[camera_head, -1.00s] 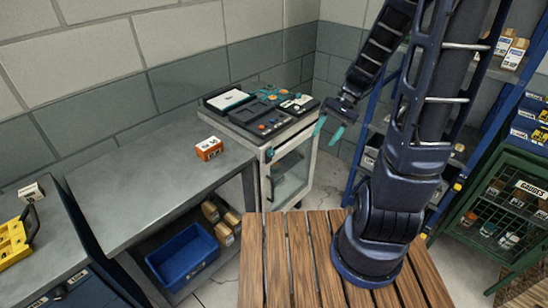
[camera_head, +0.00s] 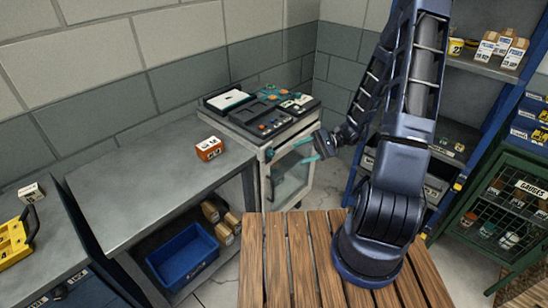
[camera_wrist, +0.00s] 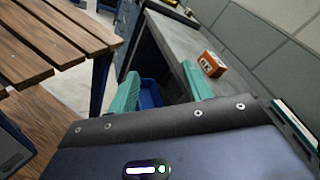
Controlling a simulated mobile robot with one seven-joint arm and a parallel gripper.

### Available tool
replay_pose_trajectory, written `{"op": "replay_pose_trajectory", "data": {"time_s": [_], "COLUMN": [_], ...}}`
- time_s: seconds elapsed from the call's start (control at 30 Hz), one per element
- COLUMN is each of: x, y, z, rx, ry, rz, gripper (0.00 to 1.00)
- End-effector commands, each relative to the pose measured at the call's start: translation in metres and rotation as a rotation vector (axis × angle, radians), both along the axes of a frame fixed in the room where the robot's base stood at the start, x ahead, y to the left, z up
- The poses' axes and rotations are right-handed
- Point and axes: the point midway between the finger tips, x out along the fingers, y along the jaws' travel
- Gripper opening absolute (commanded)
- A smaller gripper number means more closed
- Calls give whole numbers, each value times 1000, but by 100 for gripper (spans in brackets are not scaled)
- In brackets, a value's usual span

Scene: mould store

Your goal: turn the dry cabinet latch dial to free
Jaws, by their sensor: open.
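The dry cabinet (camera_head: 311,176) is a pale-framed box with a glass door, standing at the end of the grey bench in the head view. A small teal latch dial (camera_head: 269,154) sits at the upper left of its door front. Its setting is too small to read. My gripper (camera_head: 301,151) is in front of the cabinet's upper right, to the right of the dial and apart from it, with its teal fingers pointing left. In the wrist view the fingers (camera_wrist: 160,92) are spread with nothing between them. I cannot make out the dial there.
A dark equipment panel (camera_head: 262,110) lies on the cabinet top. An orange box (camera_head: 209,149) sits on the grey bench (camera_head: 150,185), with a blue bin (camera_head: 183,252) below. A slatted wooden table (camera_head: 280,265) is in front. Shelves (camera_head: 482,68) and a green cage (camera_head: 515,205) stand right.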

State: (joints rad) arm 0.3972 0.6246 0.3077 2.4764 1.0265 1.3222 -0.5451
Motion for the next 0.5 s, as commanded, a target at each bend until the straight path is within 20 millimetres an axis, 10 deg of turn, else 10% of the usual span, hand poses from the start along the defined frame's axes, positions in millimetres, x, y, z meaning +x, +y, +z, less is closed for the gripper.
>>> {"op": "replay_pose_trajectory", "data": {"time_s": [0.5], "x": [26], "y": [17], "z": [-54], "rx": [293], "ry": [220], "rz": [-287], "gripper": [50]}}
